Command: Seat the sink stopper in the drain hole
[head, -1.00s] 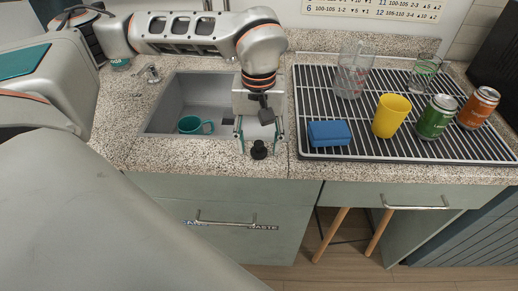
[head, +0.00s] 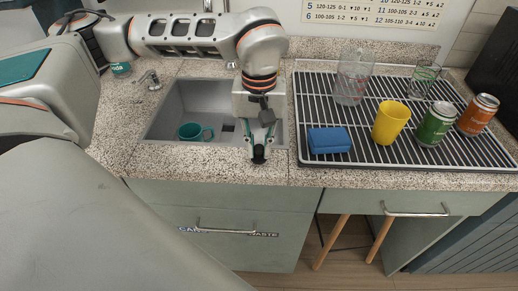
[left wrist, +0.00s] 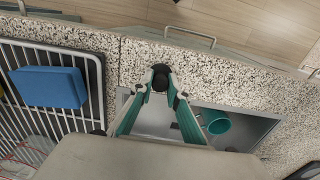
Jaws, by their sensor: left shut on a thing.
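The black sink stopper (head: 258,159) is at the counter's front strip, just in front of the sink (head: 180,107). My left gripper (head: 258,151) points down and is shut on the stopper. In the left wrist view the stopper (left wrist: 160,71) sits between the fingertips, over the speckled counter. I cannot tell whether it still touches the counter. A dark patch (head: 227,127) shows on the sink floor, right of the mug; I cannot tell whether it is the drain hole. My right gripper is not in view.
A teal mug (head: 195,131) stands in the sink. On the drying rack (head: 325,96) right of the sink are a blue sponge (head: 329,140), a yellow cup (head: 391,122), two cans (head: 437,124) and two glasses (head: 354,76).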

